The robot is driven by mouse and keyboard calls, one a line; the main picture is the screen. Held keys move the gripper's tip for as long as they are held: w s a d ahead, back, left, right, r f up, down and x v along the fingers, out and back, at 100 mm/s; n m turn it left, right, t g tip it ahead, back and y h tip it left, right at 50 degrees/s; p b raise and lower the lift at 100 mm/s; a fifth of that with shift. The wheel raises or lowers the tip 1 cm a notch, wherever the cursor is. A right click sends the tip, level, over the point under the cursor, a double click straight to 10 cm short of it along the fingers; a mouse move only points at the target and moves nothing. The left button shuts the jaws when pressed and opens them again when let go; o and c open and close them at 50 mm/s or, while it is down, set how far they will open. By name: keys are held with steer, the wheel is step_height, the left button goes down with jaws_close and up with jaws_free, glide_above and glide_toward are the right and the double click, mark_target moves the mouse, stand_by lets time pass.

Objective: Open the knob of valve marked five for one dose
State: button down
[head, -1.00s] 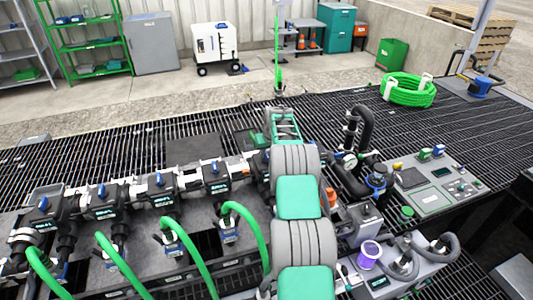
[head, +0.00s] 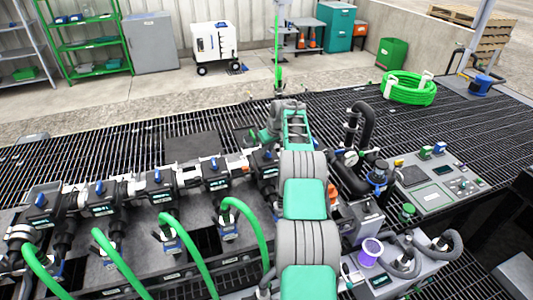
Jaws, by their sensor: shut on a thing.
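A row of dark valves with blue knobs runs along the grey manifold. The left valves (head: 40,200), (head: 99,190), (head: 157,178) and (head: 214,165) show their blue knobs. The rightmost valve (head: 266,163) is fifth from the left and partly behind my arm; its label is too small to read. My gripper (head: 264,141) is at the top of this rightmost valve, shut on what seems to be its knob. The fingertips and the knob are too small and covered to see clearly.
Green hoses (head: 186,250) arch in front of the valves. A pressure gauge (head: 351,158) and black pipes (head: 365,125) stand close right of my arm. The grating behind the manifold is mostly clear.

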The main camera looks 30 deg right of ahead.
steer(key=shift+d+r+n+y+p, duration=0.1)
steer(key=shift+r+n+y+p, duration=0.2)
steer(key=shift+n+p, duration=0.7)
steer(key=shift+f+p, duration=0.1)
steer(key=shift+p, duration=0.8)
steer(key=shift+f, duration=0.15)
steer(key=c, duration=1.4)
jaws_free()
steer(key=shift+c, duration=0.2)
steer(key=shift+s+b, duration=0.15)
steer(key=shift+b, duration=0.7)
steer(key=shift+s+d+r+b, duration=0.15)
steer(key=shift+r+b, duration=0.2)
steer(key=shift+b, duration=0.65)
steer(key=b+v, duration=0.1)
steer(key=v, duration=0.6)
